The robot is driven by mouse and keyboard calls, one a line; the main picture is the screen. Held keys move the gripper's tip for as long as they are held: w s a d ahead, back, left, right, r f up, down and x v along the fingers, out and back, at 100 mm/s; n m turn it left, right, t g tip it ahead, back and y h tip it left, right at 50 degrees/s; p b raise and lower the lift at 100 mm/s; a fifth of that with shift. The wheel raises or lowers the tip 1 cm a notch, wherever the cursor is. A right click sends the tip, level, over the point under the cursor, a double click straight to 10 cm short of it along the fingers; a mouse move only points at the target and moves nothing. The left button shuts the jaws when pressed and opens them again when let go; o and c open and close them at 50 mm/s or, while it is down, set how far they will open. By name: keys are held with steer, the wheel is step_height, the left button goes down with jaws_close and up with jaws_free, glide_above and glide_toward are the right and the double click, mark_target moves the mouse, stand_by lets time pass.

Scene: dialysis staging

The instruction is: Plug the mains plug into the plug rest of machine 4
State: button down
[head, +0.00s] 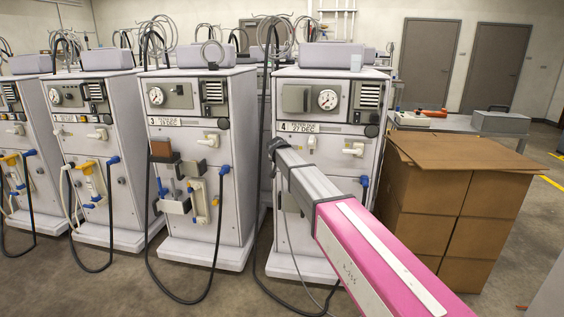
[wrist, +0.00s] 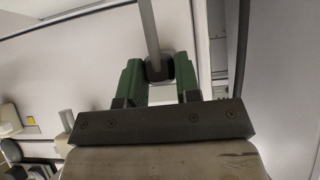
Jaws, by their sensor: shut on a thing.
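Machine 4 (head: 318,205) is the white cabinet with a "4" label and a round gauge, right of machine 3 (head: 188,100). My gripper (head: 277,147) is at the left front edge of machine 4, at the height just below its label strip. In the wrist view my gripper (wrist: 158,82) has its two green fingers shut on the dark mains plug (wrist: 156,68). A grey cable runs from the plug toward the top of that view. A pale panel lies behind the plug. I cannot make out the plug rest of machine 4; my arm covers part of that front.
A stack of cardboard boxes (head: 450,190) stands close on the right of my arm. Behind it is a grey table (head: 455,124) with a few items. Machine 3 carries a brown box (head: 163,151) and brackets on its front. Dark hoses hang down to the floor between machines.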

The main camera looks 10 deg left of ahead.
steer(key=shift+w, duration=0.9)
steer(key=c, duration=0.8)
jaws_free()
steer(key=shift+o, duration=0.2)
steer(key=v, duration=1)
steer(key=shift+s+r, duration=0.25)
steer(key=shift+r, duration=0.05)
